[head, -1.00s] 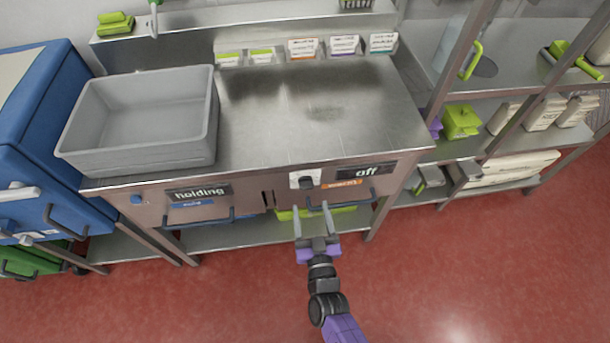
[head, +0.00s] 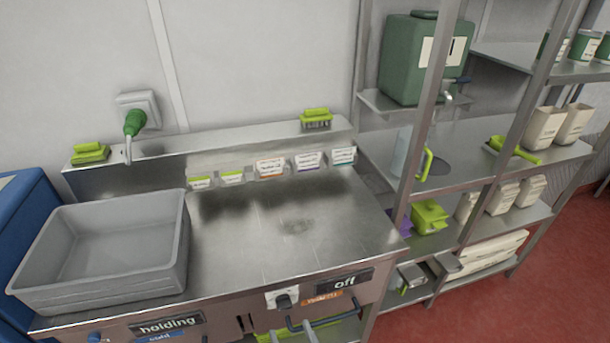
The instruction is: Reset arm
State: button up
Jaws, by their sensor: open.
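The rest of my arm is out of view below.
A steel counter (head: 290,215) carries a grey bin (head: 105,282) at its left; its middle and right are clear. Steel shelving (head: 480,140) with a green dispenser (head: 415,60) stands at the right.

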jog(key=s+d+r+m+g+h, duration=0.1)
jog(key=s+d+r, duration=0.4)
jog(key=s, duration=0.5)
jog(key=s+d+r+h+b, duration=0.1)
jog(key=s+d+r+h, duration=0.2)
jog(key=s+d, duration=0.7)
jog(key=s+d+r+m+g+h, duration=0.1)
jog(key=s+d+r+h, duration=0.1)
jog(key=s+d+r, duration=0.6)
jog(key=shift+s+m+g, duration=0.3)
jog(key=shift+s, duration=1.2)
